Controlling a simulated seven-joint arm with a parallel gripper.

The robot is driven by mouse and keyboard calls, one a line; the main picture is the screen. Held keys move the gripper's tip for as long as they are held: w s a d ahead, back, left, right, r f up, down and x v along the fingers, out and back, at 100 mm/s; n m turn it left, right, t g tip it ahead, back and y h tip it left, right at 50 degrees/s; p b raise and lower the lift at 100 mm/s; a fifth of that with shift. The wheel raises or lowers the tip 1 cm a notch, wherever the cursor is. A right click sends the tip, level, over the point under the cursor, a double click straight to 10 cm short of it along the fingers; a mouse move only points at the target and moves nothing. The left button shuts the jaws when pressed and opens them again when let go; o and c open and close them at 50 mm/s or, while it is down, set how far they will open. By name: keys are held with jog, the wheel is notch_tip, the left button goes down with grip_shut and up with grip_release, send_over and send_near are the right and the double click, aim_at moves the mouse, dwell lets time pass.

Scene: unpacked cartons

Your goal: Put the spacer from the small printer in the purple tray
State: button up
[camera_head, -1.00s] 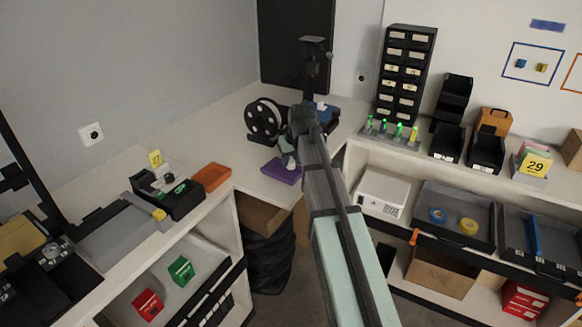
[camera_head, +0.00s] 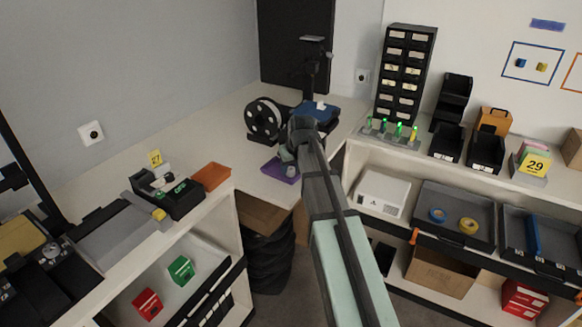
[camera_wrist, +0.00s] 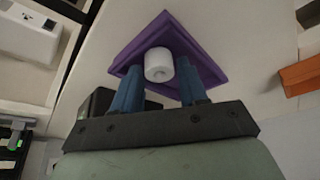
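The purple tray (camera_head: 268,169) lies on the white counter, left of my arm; it also shows in the wrist view (camera_wrist: 201,47). A white cylindrical piece, apparently the spacer (camera_wrist: 158,65), appears to stand in the tray. My gripper (camera_wrist: 158,80) is over the tray with its two blue fingers apart, one on each side of the white piece, with gaps showing. The small printer (camera_head: 316,85), with a blue bed, stands behind my arm. A small white piece (camera_head: 320,105) shows on its bed. My wrist partly hides the tray in the head view.
A filament spool (camera_head: 264,119) stands behind the tray. An orange tray (camera_head: 211,176) lies to the left on the counter. A black device (camera_head: 168,195) is farther left. The right shelf holds a white box (camera_head: 381,192) and grey bins.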

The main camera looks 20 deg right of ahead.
jog(key=v, duration=1.2)
jog(key=shift+r, duration=0.1)
